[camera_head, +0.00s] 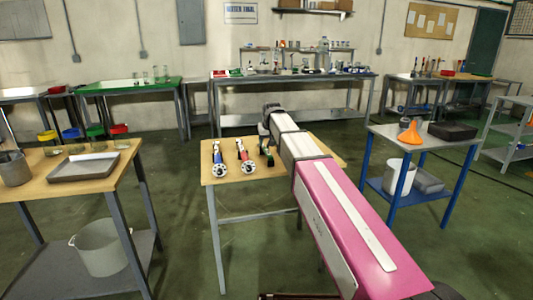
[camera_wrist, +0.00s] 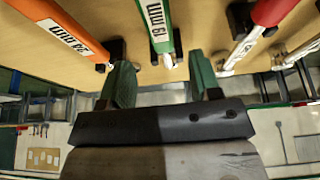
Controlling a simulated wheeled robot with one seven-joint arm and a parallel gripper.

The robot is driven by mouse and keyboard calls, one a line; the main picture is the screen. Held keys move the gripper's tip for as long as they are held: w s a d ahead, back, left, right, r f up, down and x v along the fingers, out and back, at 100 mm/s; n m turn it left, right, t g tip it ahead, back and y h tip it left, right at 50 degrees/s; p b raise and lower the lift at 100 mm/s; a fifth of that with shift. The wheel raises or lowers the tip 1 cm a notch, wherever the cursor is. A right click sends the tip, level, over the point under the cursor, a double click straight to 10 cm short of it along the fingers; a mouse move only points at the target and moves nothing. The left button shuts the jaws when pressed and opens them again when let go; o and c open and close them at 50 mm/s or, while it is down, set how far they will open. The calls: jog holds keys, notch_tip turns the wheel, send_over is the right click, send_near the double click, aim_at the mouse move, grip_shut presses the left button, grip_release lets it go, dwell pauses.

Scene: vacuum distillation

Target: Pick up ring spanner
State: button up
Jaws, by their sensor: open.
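Several spanner-like tools with coloured handles lie on a wooden table (camera_head: 226,178). The head view shows a blue-handled one (camera_head: 217,158) and a red-handled one (camera_head: 244,155), each with a ring-like metal end. The wrist view shows an orange handle (camera_wrist: 62,28) marked 24 mm, a green handle (camera_wrist: 158,24) marked 19 mm and a red handle (camera_wrist: 250,40). Which one is the ring spanner I cannot tell for sure. My gripper (camera_wrist: 162,78) is open, its green fingers either side of the green-handled tool's near end, apparently empty. My arm hides the table's right part in the head view.
A left table (camera_head: 120,160) holds a metal tray (camera_head: 84,166). A blue trolley (camera_head: 425,140) at the right carries an orange funnel (camera_head: 410,135) and a black box (camera_head: 453,130). Small dark supports (camera_wrist: 115,50) stand at the tools' ends. Green floor lies open between the tables.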

aim_at(266, 149)
jog(key=shift+s+x, duration=0.15)
jog(key=shift+x, duration=1.2)
jog(key=shift+s+x, duration=0.15)
jog(key=shift+x, duration=1.25)
grip_shut()
